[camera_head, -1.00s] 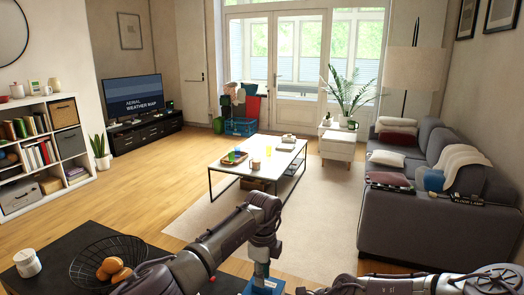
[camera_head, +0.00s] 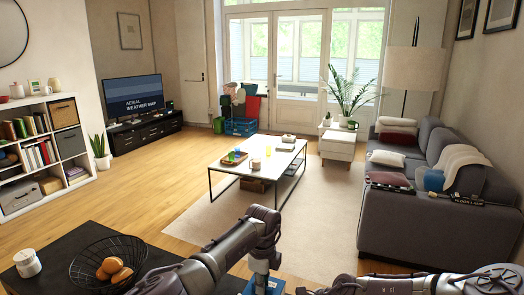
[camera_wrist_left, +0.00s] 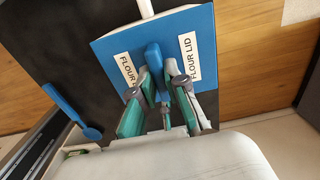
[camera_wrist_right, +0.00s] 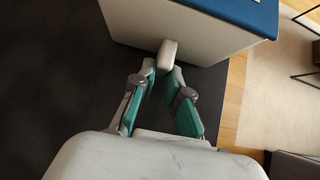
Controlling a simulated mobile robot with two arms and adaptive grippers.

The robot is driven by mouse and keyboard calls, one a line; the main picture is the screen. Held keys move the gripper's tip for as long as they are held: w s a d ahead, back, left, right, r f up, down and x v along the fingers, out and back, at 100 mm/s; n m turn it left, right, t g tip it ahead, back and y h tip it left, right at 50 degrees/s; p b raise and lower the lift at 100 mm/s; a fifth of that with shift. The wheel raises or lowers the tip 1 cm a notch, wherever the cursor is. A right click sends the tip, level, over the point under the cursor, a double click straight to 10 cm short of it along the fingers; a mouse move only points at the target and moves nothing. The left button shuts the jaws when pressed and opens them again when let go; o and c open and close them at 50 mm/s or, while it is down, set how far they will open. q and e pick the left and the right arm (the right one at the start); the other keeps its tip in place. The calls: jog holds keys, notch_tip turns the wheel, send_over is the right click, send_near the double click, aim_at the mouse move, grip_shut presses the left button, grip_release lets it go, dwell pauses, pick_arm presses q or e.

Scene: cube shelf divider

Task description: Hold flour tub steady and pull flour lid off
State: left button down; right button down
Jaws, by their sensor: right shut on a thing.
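The flour tub is a white box (camera_wrist_right: 185,28) with a blue rim of the lid on top, standing on a dark surface in the right wrist view. My right gripper (camera_wrist_right: 166,78) is shut on the tub's white handle (camera_wrist_right: 168,52). The flour lid (camera_wrist_left: 185,28) is a flat blue panel with "FLOUR LID" labels in the left wrist view. My left gripper (camera_wrist_left: 160,80) has its fingers on either side of the lid's blue handle (camera_wrist_left: 154,55); whether they press on it is unclear. In the head view the lid (camera_head: 272,286) shows partly below my left wrist.
A blue spoon (camera_wrist_left: 72,112) lies on the dark table beside the tub. The dark table (camera_head: 65,250) also holds a wire basket (camera_head: 85,268) with oranges and a white jar (camera_head: 27,263). A sofa and coffee table stand beyond.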

pick_arm(q)
jog(key=shift+r, duration=0.8)
dwell(0.4)
jog(key=shift+r, duration=1.35)
pick_arm(e)
jog(key=shift+r, duration=0.1)
jog(key=c, duration=1.1)
grip_release()
jog(key=v, duration=1.2)
